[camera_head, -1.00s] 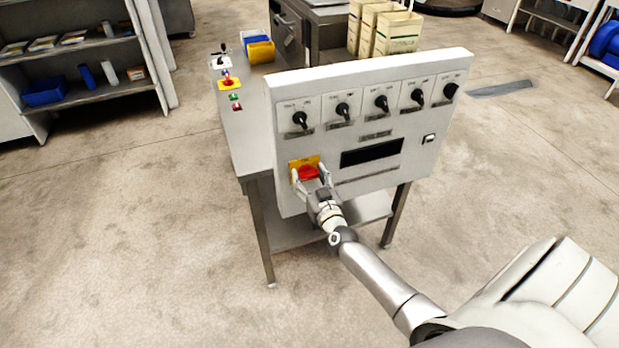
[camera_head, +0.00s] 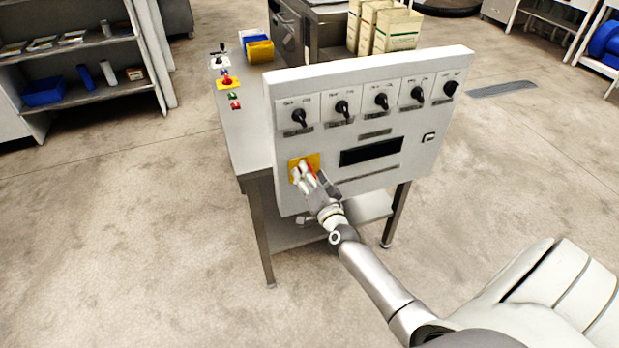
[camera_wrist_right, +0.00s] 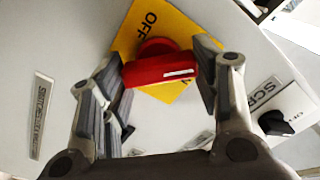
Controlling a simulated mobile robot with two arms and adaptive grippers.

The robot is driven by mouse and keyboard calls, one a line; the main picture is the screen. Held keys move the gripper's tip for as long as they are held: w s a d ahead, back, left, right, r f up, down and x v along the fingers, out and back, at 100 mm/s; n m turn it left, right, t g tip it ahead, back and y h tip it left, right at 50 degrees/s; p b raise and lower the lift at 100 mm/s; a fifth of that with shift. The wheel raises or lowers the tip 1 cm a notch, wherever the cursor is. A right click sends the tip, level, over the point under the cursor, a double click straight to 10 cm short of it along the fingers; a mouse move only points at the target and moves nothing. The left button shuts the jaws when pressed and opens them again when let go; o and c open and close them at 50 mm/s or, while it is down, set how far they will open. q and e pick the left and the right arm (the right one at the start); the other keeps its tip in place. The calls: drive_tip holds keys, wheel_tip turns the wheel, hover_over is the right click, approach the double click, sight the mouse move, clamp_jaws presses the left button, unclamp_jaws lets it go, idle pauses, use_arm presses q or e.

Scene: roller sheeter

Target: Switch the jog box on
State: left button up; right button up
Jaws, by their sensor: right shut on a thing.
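A grey control box (camera_head: 366,125) stands on a metal table, its face toward me. At its lower left is a yellow plate (camera_head: 314,159) with a red rotary switch, mostly hidden by my right gripper (camera_head: 303,177) in the head view. In the right wrist view the red switch handle (camera_wrist_right: 158,71) lies between the fingers of my right gripper, which is shut on it. The plate reads OFF above the handle, and an N shows beside the handle's white-marked end. My left gripper is not in view.
Several black knobs (camera_head: 382,101) line the box's top, with a dark display (camera_head: 371,152) below. Shelves (camera_head: 90,101) stand at left; cartons (camera_head: 397,31) stand behind. The floor in front is clear.

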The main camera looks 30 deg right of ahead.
drive_tip(key=m+b, duration=0.1)
drive_tip(key=m, duration=0.3)
drive_tip(key=m+b, duration=0.1)
drive_tip(key=m, duration=0.3)
drive_tip(key=shift+f+m, duration=0.2)
drive_tip(key=shift+m, duration=0.5)
drive_tip(key=o, duration=1)
drive_tip(key=v, duration=1.2)
drive_tip(key=shift+s+d, duration=0.1)
